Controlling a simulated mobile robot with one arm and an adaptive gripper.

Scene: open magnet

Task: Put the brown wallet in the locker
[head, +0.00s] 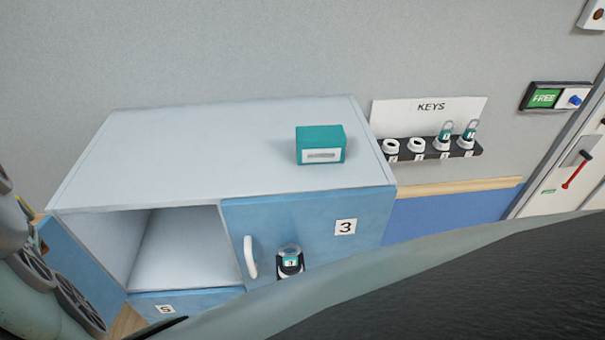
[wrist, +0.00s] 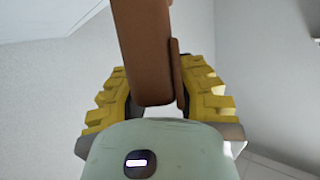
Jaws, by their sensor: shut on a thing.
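The brown wallet (wrist: 148,45) is held between the yellow ribbed fingers of my gripper (wrist: 154,80) in the wrist view. It stands up on edge, and its far end runs out of the top of the picture. In the head view neither the wallet nor my gripper's fingers show. The locker (head: 130,165) is a grey cabinet with blue doors. Its upper left compartment (head: 185,255) is open, and the part of its inside that I see is bare. The blue door (head: 75,265) at the left is swung outward. Door 3 (head: 310,225) beside it is shut.
A teal box (head: 320,145) sits on the locker top. A lock with a key tag (head: 290,262) is on door 3. Door 5 (head: 185,303) lies below the opening. A key rack (head: 430,150) hangs on the wall at right. Pale plain surfaces surround my gripper in the wrist view.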

